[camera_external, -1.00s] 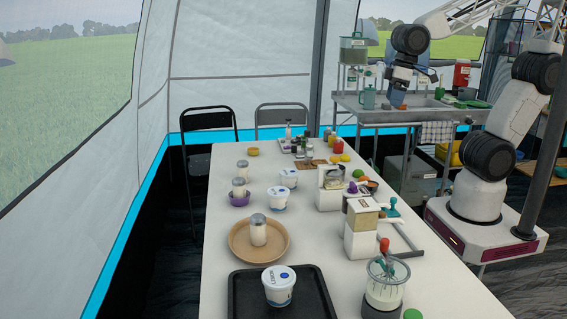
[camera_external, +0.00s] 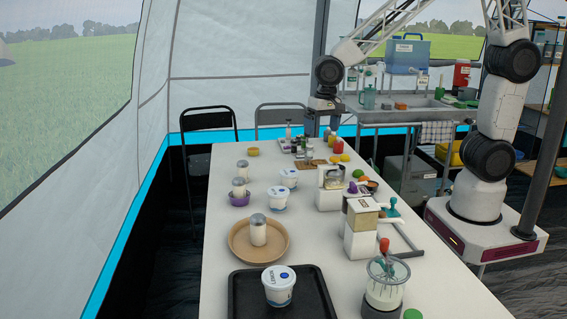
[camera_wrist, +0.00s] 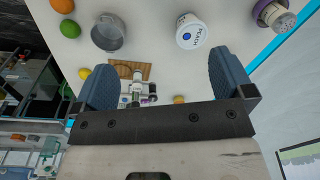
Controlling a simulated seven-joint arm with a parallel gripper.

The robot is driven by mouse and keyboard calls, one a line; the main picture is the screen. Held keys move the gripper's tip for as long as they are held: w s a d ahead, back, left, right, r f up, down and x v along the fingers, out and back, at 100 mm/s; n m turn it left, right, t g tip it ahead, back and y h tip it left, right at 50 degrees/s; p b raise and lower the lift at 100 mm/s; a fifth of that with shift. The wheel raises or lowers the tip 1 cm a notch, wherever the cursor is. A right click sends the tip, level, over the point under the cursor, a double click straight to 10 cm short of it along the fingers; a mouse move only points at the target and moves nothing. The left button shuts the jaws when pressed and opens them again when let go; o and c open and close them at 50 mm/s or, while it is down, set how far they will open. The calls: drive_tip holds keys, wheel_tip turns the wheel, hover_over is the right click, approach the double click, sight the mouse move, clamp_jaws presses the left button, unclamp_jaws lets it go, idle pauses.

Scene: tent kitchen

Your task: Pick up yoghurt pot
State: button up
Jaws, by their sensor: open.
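Three white yoghurt pots with blue markings stand upright on the table. One pot (camera_external: 279,287) is on the black tray at the near end, another (camera_external: 278,199) is mid-table, and a third (camera_external: 289,178) is just behind it. In the wrist view one yoghurt pot (camera_wrist: 190,32) shows beyond the fingers, nearer the right finger; I cannot tell which one it is. My gripper (camera_external: 325,112) is above the far end of the table, well apart from the pots. In the wrist view its blue fingers (camera_wrist: 163,78) are wide apart with nothing held between them.
A tan plate (camera_external: 240,246) with a jar and a purple bowl (camera_external: 239,199) with a jar stand at left. A wooden board (camera_external: 314,165), bottles and fruit are at the far end. Containers line the right side. The tray (camera_external: 247,299) is in front.

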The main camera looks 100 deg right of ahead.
sight(289, 171)
drive_tip(key=w+d+f+m, duration=0.2)
drive_tip(key=w+f, duration=0.1)
drive_tip(key=f, duration=0.1)
drive_tip(key=w+d+f+m, duration=0.1)
drive_tip(key=w+d+f, duration=0.1)
drive_tip(key=w+f, duration=0.1)
drive_tip(key=w+d+f+m, duration=0.2)
drive_tip(key=w+f, duration=0.1)
drive_tip(key=f, duration=0.2)
drive_tip(key=shift+w+f+m+g, duration=0.1)
drive_tip(key=shift+w+m+g, duration=0.2)
drive_tip(key=shift+g, duration=0.1)
drive_tip(key=shift+s, duration=0.1)
drive_tip(key=shift+f, duration=1.3)
drive_tip(key=shift+a, duration=0.1)
drive_tip(key=shift+a+f, duration=0.15)
drive_tip(key=shift+f, duration=2.45)
drive_tip(key=c, duration=0.9)
drive_tip(key=shift+r, duration=0.15)
